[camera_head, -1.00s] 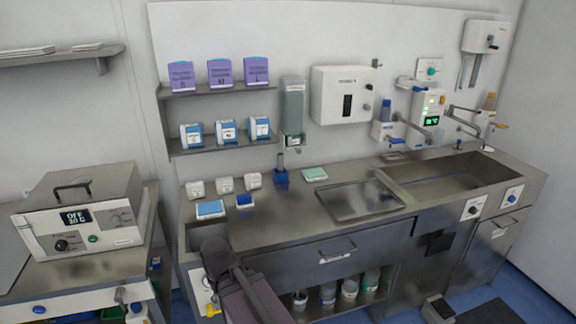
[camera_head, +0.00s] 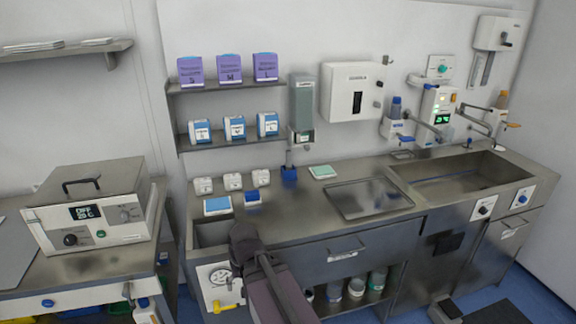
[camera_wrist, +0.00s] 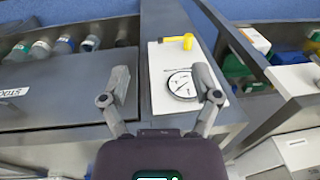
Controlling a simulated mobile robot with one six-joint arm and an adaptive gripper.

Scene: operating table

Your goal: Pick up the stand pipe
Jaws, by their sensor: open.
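I cannot tell for certain which thing is the stand pipe. A blue piece with a short upright part (camera_head: 289,173) stands at the back of the steel counter, below the grey dispenser. A yellow handle (camera_head: 229,306) juts from a white panel with a round dial (camera_head: 207,281) on the counter's left front; the handle also shows in the wrist view (camera_wrist: 177,42). My gripper (camera_wrist: 161,82) is open with nothing between its fingers, and the white panel lies behind them in the wrist view. In the head view my arm hides the fingertips.
A small basin (camera_head: 212,234) is sunk in the counter's left end. Small white boxes (camera_head: 232,182), blue pads (camera_head: 217,205) and a steel tray (camera_head: 369,199) lie on top. A large sink (camera_head: 462,174) is at right. A heater box (camera_head: 85,214) stands on the left bench.

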